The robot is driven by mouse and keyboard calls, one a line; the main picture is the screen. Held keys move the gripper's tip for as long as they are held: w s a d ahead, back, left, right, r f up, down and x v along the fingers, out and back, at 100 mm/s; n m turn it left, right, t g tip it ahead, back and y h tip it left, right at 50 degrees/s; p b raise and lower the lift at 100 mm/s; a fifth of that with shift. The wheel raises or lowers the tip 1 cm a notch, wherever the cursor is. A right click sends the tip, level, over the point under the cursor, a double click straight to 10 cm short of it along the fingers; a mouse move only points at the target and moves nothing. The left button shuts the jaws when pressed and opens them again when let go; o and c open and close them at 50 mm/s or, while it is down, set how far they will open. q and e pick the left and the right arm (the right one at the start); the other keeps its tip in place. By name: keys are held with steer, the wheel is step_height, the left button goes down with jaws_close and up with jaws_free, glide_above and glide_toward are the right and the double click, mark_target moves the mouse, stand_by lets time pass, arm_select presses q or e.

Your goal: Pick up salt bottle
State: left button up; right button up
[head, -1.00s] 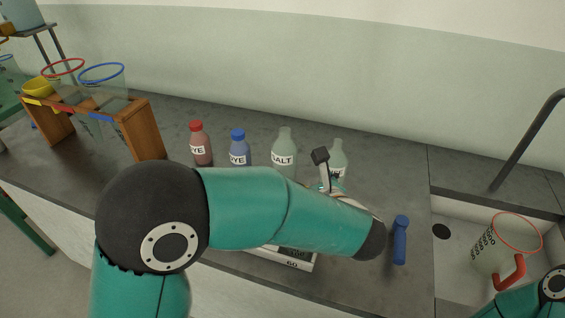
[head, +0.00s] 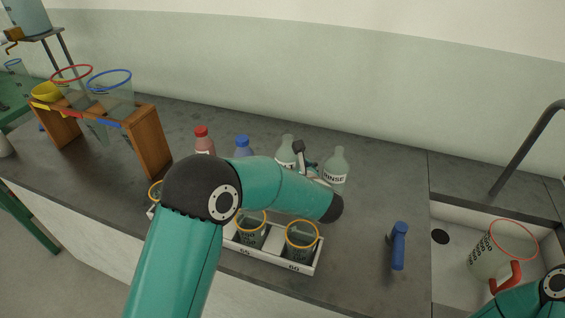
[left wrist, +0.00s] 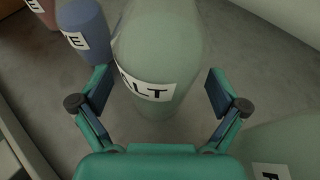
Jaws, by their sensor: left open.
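The salt bottle (head: 287,145) is pale green and stands upright on the grey counter. In the head view my left arm and gripper hide its lower part. In the left wrist view the salt bottle (left wrist: 160,45) fills the middle, with part of its label showing. My left gripper (left wrist: 161,92) is open, with one finger on each side of the bottle and gaps between. In the head view my left gripper (head: 304,163) is at the bottle's right side, partly hidden by its own arm. My right gripper is out of view; only part of that arm shows at lower right.
The rinse bottle (head: 336,170) stands close right of the gripper. A blue-capped bottle (head: 243,146) and a red-capped bottle (head: 203,140) stand to the left. A white tray (head: 290,266) with yellow-rimmed beakers lies in front. A blue-handled object (head: 399,246) is near the sink.

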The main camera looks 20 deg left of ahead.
arm_select(q)
steer(key=shift+w+a+f, duration=0.25)
steer(key=shift+w+a, duration=0.15)
steer(key=shift+w, duration=0.1)
steer(key=c, duration=1.3)
steer(key=shift+r, duration=0.15)
